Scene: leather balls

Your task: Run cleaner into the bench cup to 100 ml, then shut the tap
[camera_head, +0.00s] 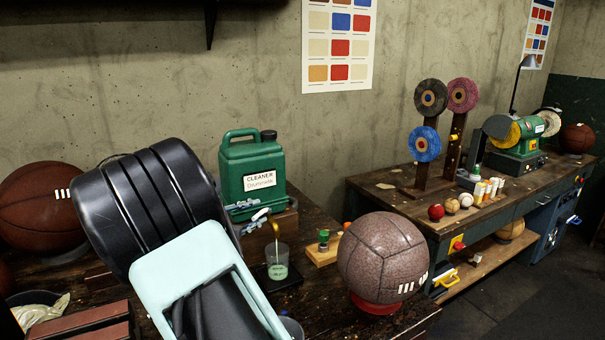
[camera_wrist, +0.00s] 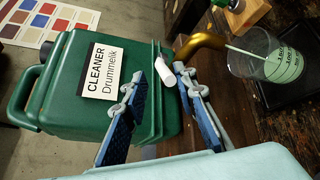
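A thin pale stream (camera_wrist: 245,51) runs from the spout into the clear bench cup (camera_head: 278,262). The cup holds pale green liquid (camera_wrist: 284,66) in its lower part; I cannot read the level against the marks for certain. My gripper (camera_wrist: 163,92) is open, its fingers apart on either side of the lever's end; contact is not visible.
The cup stands on a dark pad (camera_head: 285,280). A speckled ball (camera_head: 383,258) on a red ring and a small wooden block with bottles (camera_head: 321,250) stand to its right. A brown basketball (camera_head: 40,207) is at the left. A second bench (camera_head: 385,192) stands behind right.

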